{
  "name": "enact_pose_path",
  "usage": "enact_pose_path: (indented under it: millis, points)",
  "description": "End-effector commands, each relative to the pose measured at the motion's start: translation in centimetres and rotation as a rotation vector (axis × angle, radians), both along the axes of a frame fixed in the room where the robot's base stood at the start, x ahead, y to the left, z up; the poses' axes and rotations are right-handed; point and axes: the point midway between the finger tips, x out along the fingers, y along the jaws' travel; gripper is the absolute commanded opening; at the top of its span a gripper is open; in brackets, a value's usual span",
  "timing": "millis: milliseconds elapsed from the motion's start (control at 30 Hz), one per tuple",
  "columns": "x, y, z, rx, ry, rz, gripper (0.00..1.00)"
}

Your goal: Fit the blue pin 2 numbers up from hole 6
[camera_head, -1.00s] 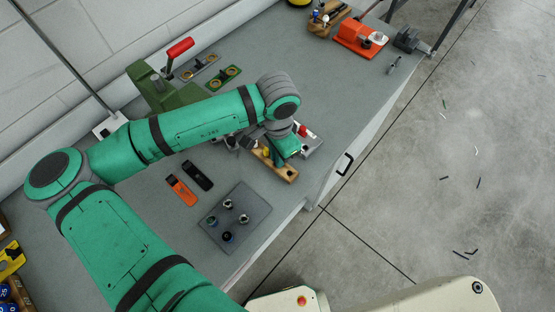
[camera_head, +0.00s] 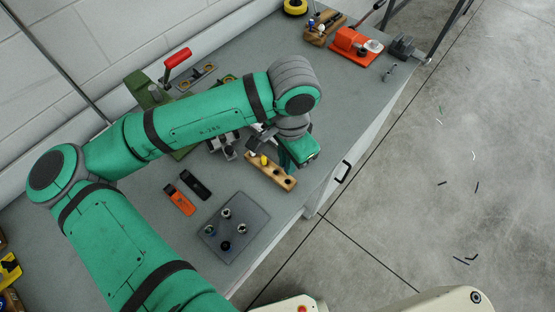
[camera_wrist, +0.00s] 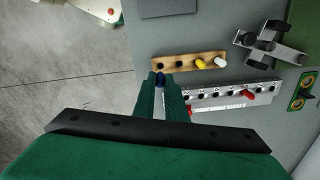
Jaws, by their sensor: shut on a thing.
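My gripper (camera_wrist: 161,83) is shut on the blue pin (camera_wrist: 160,77), whose dark blue end shows between the fingertips in the wrist view. The grey metal strip (camera_wrist: 217,103) with a row of holes and small markings lies just right of the fingers; the markings are too small to read. A red pin (camera_wrist: 248,97) stands in the strip toward its right part. The block also shows in the head view (camera_head: 278,177).
A grey metal fixture (camera_wrist: 270,43) stands near the block. A dark plate (camera_head: 245,215) with several round parts lies on the bench, beside an orange piece (camera_head: 180,200) and a black piece (camera_head: 195,184). An orange machine (camera_head: 348,41) stands at the far end.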

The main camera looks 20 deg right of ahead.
Motion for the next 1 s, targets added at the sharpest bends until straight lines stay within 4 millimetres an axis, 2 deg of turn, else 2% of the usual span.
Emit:
enact_pose_path:
  millis: [33,200,400,667,1000]
  points:
    - [-1.0,-0.5,1.0,-0.002,-0.004,-0.009,0.0]
    - [-4.5,-2.2,2.5,-0.001,-0.003,-0.007,0.0]
    - [-7.2,-3.4,3.8,0.0,-0.002,-0.004,0.0]
    - [-8.6,-4.1,4.5,0.0,-0.001,-0.004,0.0]
    - [-8.5,-3.8,4.5,0.0,0.0,0.006,0.0]
